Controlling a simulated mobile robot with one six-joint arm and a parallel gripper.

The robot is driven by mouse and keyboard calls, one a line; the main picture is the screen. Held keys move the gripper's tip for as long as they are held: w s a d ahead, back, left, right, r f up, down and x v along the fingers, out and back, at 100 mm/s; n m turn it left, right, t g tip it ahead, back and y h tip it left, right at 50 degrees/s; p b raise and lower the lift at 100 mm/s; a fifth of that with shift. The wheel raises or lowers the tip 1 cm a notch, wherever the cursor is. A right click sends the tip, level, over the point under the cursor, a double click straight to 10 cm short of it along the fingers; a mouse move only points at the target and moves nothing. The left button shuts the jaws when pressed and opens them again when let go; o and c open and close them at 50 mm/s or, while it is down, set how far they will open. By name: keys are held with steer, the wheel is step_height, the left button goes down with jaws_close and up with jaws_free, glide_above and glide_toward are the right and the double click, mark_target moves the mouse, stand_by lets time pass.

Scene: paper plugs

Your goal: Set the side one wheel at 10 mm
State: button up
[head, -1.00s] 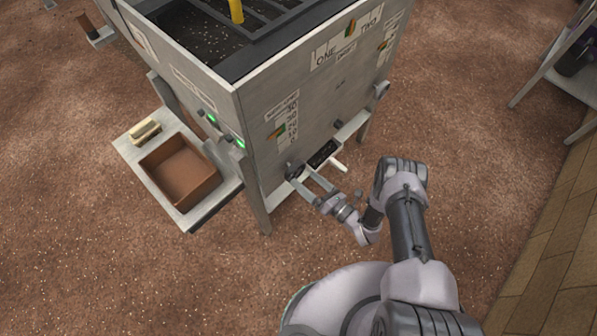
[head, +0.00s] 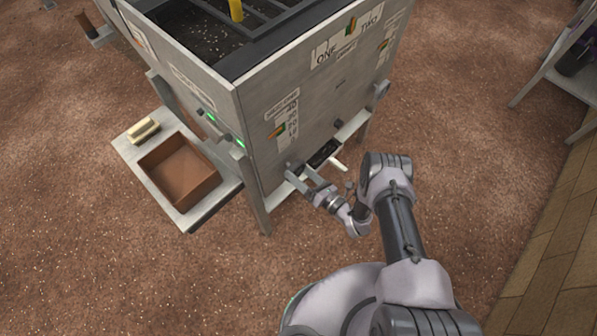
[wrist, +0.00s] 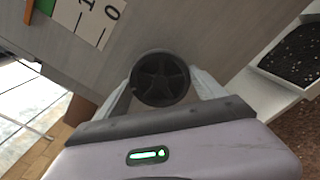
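The side one wheel (wrist: 161,78) is a dark spoked disc low on the grey machine's (head: 330,100) front panel. In the wrist view it sits between my gripper's (wrist: 160,84) fingers, which meet its rim on both sides. In the head view my gripper (head: 298,171) reaches that lower corner and mostly hides the wheel. Above it is side one's number scale (head: 291,120), with an orange and green pointer (head: 277,130) that looks near 20; the exact reading is too small to tell. The scale's low end (wrist: 97,15) shows in the wrist view.
A tray shelf with a brown bin (head: 180,172) and a pale block (head: 143,130) juts out on the machine's left. A dark-filled trough (head: 325,152) and a white handle (head: 339,164) lie just right of the wheel.

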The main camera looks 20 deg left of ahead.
steer(key=c, duration=0.5)
steer(key=m, duration=0.6)
steer(key=shift+f+b, duration=0.1)
steer(key=shift+b, duration=0.2)
steer(key=m, duration=0.6)
steer(key=shift+b, duration=0.3)
steer(key=m, duration=0.9)
steer(key=shift+b, duration=0.4)
steer(key=m, duration=0.4)
steer(key=o, duration=1.4)
